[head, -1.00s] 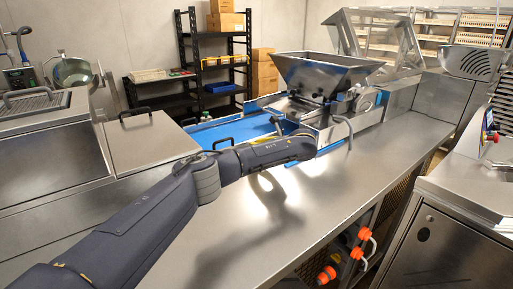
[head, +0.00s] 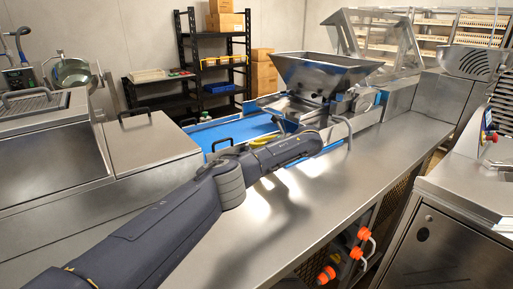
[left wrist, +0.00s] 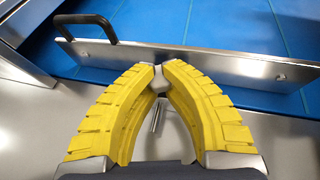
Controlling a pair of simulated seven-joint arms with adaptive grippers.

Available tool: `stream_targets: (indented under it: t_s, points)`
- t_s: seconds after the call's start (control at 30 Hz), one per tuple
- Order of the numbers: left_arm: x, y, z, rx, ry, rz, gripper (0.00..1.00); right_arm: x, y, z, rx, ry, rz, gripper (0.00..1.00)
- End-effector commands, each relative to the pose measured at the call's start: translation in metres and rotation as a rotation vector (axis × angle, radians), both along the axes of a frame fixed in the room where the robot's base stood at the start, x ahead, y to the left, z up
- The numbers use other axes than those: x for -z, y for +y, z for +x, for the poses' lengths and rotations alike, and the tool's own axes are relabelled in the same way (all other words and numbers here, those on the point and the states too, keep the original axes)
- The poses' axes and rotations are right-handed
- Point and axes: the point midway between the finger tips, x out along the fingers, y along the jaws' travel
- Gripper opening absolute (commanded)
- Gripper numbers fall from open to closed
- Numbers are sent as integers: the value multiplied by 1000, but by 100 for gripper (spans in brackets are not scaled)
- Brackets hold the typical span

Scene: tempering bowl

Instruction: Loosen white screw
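My left gripper (left wrist: 160,78) has yellow ribbed fingers whose tips come together beside the metal side rail (left wrist: 225,64) of the blue conveyor. A small pale grey-white piece, seemingly the white screw (left wrist: 162,80), sits between the fingertips, which look shut on it. A short metal stem (left wrist: 156,118) shows below it between the fingers. In the head view, my left arm reaches in from the lower left, and only a bit of the yellow left gripper (head: 264,140) shows behind it. The screw is hidden there. My right gripper is not in view.
The blue conveyor (head: 232,130) has a black handle (head: 222,146) on its rail. A steel hopper (head: 318,70) stands behind, and a curved metal handle (head: 343,124) rises to the right. The steel counter (head: 300,215) in front is clear.

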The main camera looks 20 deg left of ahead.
Motion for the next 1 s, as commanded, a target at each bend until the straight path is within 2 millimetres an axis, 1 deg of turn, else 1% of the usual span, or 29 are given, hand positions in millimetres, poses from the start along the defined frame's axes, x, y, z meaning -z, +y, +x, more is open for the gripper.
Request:
stream_targets:
  t_s: [0.03, 0.17, 0.2, 0.4, 0.8, 0.87, 1.0]
  points:
    - [-10, 4, 2, -4, -14, 13, 0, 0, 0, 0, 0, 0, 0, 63]
    - [-10, 4, 2, -4, -13, 13, 0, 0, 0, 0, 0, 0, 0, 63]
    - [-10, 4, 2, -4, -13, 13, 13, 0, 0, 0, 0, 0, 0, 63]
    - [-10, 4, 2, -5, -13, 14, 36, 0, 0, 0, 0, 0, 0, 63]
    - [-6, 0, 1, 0, -6, 7, 36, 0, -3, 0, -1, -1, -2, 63]
    - [-7, -3, 0, 1, -6, 6, 36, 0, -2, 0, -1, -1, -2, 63]
    - [-12, -16, -6, 1, -5, 6, 36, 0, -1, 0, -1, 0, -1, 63]
